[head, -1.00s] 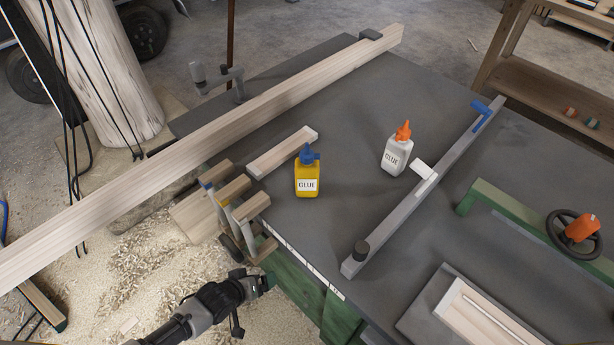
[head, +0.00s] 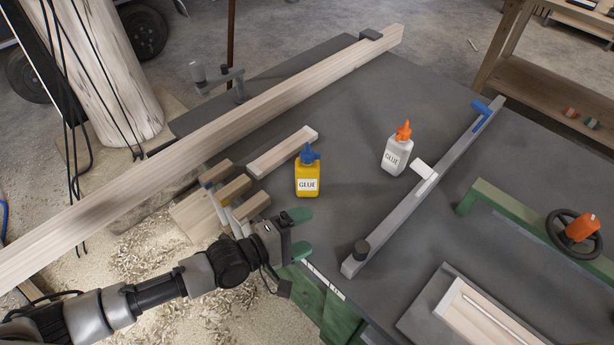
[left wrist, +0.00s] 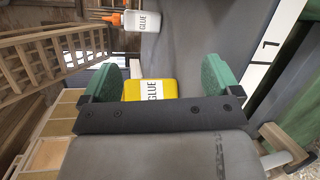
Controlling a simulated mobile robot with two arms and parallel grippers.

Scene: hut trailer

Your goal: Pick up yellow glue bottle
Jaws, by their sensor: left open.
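The yellow glue bottle (head: 307,178) with a blue cap stands upright on the dark grey tabletop (head: 350,215). My left gripper (head: 298,233) is at the table's near edge, just in front of the bottle in the head view. Its green fingertips are apart with nothing between them in the head view. In the left wrist view the open fingers (left wrist: 160,80) frame the yellow bottle (left wrist: 152,90), which shows beyond the gripper's dark crossbar; the bar hides part of it. The right gripper does not show.
A white glue bottle (head: 397,150) with an orange cap stands behind right. A long bar clamp (head: 410,200) lies to the right.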

